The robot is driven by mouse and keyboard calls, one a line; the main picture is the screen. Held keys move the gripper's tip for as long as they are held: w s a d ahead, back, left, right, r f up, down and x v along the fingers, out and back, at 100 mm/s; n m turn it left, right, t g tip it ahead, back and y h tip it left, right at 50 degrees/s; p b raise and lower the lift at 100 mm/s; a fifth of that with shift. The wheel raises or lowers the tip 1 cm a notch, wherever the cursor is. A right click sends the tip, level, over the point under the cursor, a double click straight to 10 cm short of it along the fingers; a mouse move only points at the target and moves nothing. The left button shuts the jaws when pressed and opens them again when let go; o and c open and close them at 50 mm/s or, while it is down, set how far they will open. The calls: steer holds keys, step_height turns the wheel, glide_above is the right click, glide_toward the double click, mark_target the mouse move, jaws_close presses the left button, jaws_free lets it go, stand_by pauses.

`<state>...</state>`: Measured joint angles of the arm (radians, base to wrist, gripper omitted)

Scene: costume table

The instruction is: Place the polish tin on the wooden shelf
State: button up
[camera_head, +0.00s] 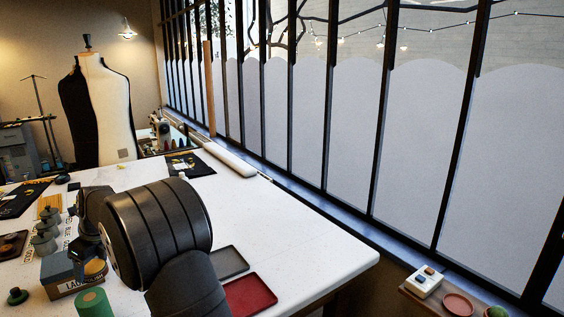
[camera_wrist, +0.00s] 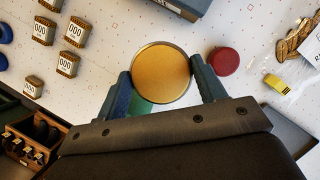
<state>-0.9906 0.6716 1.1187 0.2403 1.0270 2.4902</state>
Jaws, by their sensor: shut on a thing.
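In the wrist view the polish tin (camera_wrist: 161,75) is a round tin with a golden-tan face and a silvery rim. My gripper (camera_wrist: 160,84) is shut on it, with one blue-grey finger against each side. The tin's underside is hidden. In the head view my dark arm covers most of my gripper. A small tan patch beside the arm may be the tin, but I cannot tell. A wooden shelf (camera_head: 412,293) shows low at the right, below the window and apart from the white table. My gripper is far to its left, over the table.
The shelf bears a white block with buttons (camera_head: 425,281), a pink round dish (camera_head: 458,305) and a green round thing (camera_head: 496,312). A red tray (camera_head: 250,295) and a grey tray (camera_head: 229,262) lie beside my arm. The table's right part is clear.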

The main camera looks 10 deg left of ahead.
stand_by(0.4)
steer(key=w+d+f+n+g, duration=0.1)
steer(key=w+d+n, duration=0.3)
steer(key=w+d, duration=0.9)
steer(key=d, duration=0.3)
steer(key=shift+w+f+n+g, duration=0.2)
steer(key=shift+w+n+g, duration=0.1)
